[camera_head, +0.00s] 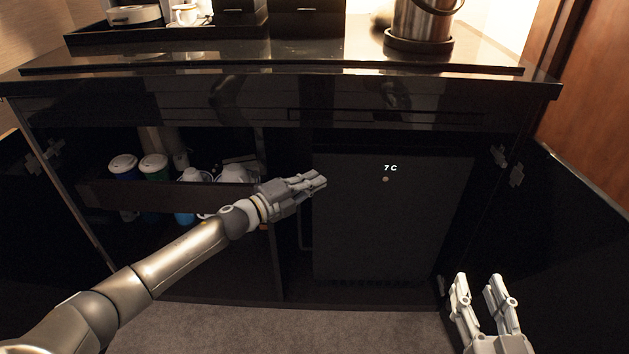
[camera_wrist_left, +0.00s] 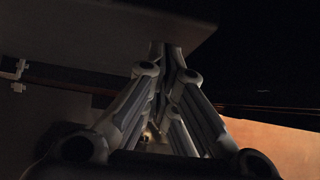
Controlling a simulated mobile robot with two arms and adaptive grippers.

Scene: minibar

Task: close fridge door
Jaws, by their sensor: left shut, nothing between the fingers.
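The fridge door (camera_head: 390,220) is a dark panel with a lit "7 C" readout, set in the right half of the black cabinet. It looks flush in its opening, though the dark edges make a small gap hard to judge. My left gripper (camera_head: 320,181) is shut and empty, with its fingertips at the door's left edge; I cannot tell whether they touch it. In the left wrist view its fingers (camera_wrist_left: 170,60) meet, with a dark panel above them. My right gripper (camera_head: 473,278) is open and empty at the lower right, in front of the cabinet.
An open cabinet door (camera_head: 575,245) stands at the right. An open compartment at the left holds a drawer (camera_head: 140,195), several cups and bottles. An ice bucket (camera_head: 420,22) and a tray (camera_head: 90,36) stand on the counter (camera_head: 300,52). Carpet (camera_head: 280,332) lies in front.

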